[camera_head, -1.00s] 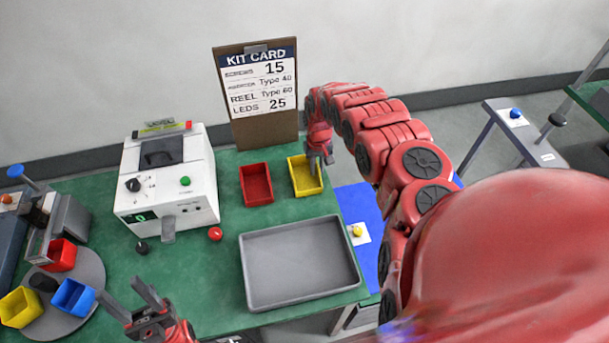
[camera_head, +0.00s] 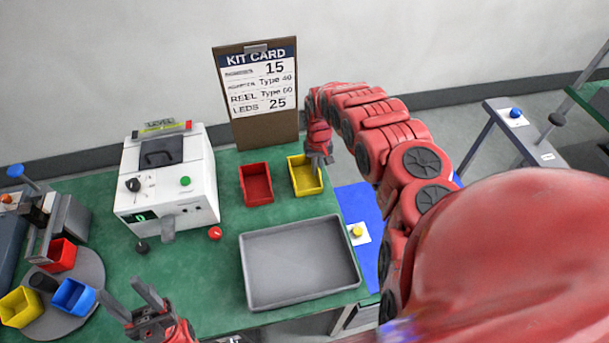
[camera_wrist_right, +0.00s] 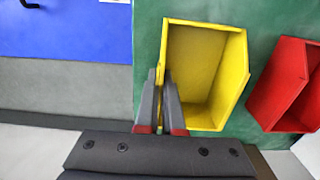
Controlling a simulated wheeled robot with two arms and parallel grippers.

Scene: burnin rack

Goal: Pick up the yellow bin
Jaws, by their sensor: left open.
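The yellow bin (camera_head: 299,184) stands on the green worktop, right of the red bin and behind the grey tray. In the right wrist view the yellow bin (camera_wrist_right: 206,62) is open toward me and empty. My right gripper (camera_head: 318,164) is at the bin's right side. In the right wrist view its fingers (camera_wrist_right: 161,85) are close together around one side wall, one inside and one outside. The bin appears to rest on the worktop. My left gripper (camera_head: 138,300) is open and empty at the front left, away from the bin.
A red bin (camera_head: 256,184) stands close beside the yellow one. A grey tray (camera_head: 300,262) lies in front. A white machine (camera_head: 167,185) stands left, and a kit card board (camera_head: 258,95) stands behind. A turntable (camera_head: 88,270) at far left holds red, blue and another yellow bin.

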